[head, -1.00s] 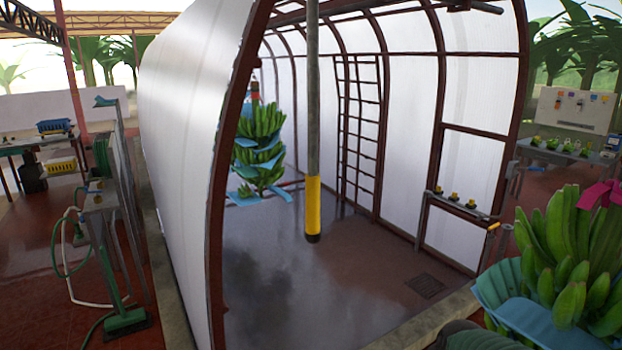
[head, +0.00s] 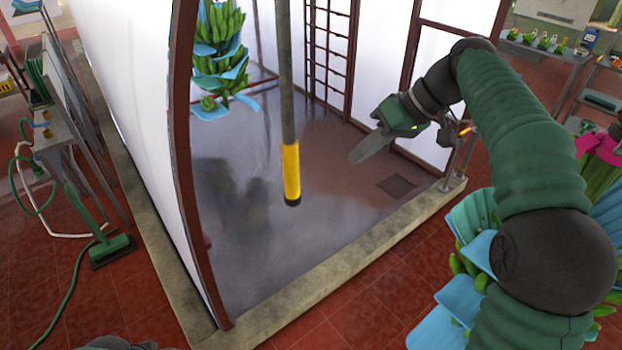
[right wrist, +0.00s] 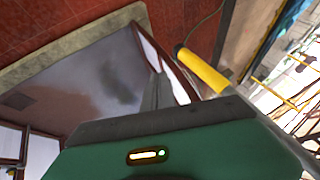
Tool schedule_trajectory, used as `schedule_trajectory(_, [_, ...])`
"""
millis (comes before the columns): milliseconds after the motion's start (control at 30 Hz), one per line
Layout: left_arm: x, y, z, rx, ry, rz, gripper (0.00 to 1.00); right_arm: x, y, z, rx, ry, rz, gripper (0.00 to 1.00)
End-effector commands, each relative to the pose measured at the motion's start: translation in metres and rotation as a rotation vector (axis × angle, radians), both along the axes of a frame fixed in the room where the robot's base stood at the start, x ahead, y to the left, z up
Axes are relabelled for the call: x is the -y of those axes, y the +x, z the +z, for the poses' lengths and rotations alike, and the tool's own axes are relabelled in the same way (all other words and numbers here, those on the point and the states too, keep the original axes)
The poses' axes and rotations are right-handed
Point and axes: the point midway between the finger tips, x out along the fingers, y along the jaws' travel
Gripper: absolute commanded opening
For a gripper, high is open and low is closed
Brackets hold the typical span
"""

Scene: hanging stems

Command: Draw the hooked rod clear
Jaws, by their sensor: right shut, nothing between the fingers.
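The hooked rod (head: 289,120) is a grey pole hanging upright from above the picture, with a yellow sleeve and a dark tip at its lower end. Its hook is out of view. In the right wrist view the rod's yellow end (right wrist: 203,70) shows right of the fingers, and the grey shaft runs off to the lower right. My right gripper (head: 357,157) is shut and empty, to the right of the yellow sleeve in the head view and apart from it. Its fingers (right wrist: 156,95) also show in the right wrist view. My left gripper is not in view.
A banana bunch with blue sheets (head: 220,50) hangs behind the rod to the left. A dark red arch post (head: 185,150) and white tunnel wall (head: 120,100) stand at the left. A concrete curb (head: 330,280) edges the wet floor. Another bunch is at the right.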

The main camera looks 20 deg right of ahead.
Motion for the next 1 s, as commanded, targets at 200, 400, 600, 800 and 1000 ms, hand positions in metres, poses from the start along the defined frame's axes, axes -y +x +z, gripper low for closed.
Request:
schedule_trajectory(200, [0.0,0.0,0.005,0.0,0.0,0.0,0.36,-0.015,0.011,-0.023,-0.007,0.002,0.002,0.0])
schedule_trajectory(400, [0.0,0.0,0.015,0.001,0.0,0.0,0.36,-0.038,0.023,-0.057,-0.008,0.003,0.003,0.0])
schedule_trajectory(600, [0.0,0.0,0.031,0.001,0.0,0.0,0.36,-0.066,0.028,-0.075,-0.004,0.0,0.003,0.0])
schedule_trajectory(800, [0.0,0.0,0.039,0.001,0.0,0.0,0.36,-0.088,0.026,-0.079,-0.004,0.0,0.0,0.0])
schedule_trajectory(1000, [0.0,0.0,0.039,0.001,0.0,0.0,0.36,-0.091,0.026,-0.081,-0.004,0.0,-0.001,0.0])
